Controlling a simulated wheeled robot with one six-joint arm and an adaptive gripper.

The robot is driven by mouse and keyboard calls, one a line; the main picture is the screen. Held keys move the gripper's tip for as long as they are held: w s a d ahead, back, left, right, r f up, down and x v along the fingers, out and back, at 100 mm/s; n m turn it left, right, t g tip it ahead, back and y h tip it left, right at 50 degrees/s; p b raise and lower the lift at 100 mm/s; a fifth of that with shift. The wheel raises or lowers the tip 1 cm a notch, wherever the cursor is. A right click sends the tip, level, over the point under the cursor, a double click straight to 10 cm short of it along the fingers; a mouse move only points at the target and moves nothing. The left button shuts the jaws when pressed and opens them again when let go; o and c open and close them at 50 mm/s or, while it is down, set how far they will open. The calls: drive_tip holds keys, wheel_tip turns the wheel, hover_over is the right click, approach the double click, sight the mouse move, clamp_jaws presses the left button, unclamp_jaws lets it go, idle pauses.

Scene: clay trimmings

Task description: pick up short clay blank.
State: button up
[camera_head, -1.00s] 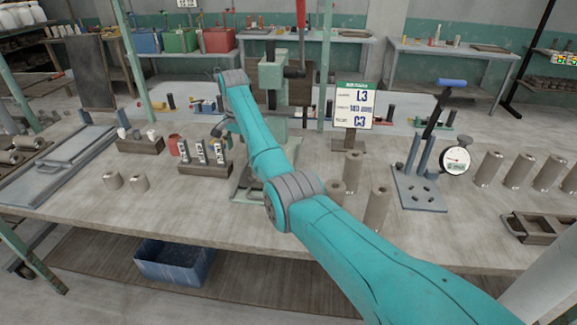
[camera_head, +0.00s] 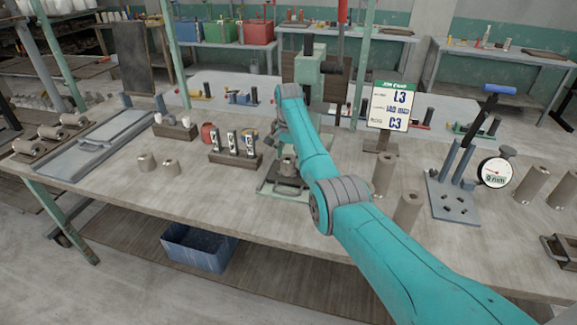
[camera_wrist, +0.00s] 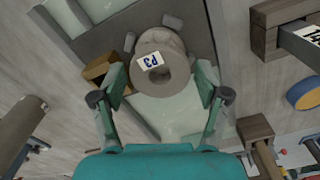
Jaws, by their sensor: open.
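The green press (camera_head: 310,72) rises behind my arm. A wooden block with labelled pieces (camera_head: 235,160) stands left of it. Tall cylinders (camera_head: 407,208), a sign (camera_head: 391,106) and a dial gauge (camera_head: 494,172) stand to the right.

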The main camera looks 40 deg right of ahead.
wheel_tip(320, 180, down, 2)
drive_tip(key=shift+f, duration=0.2)
drive_tip(key=c, duration=1.1)
wheel_tip(320, 180, up, 10)
drive_tip(key=shift+r, duration=0.1)
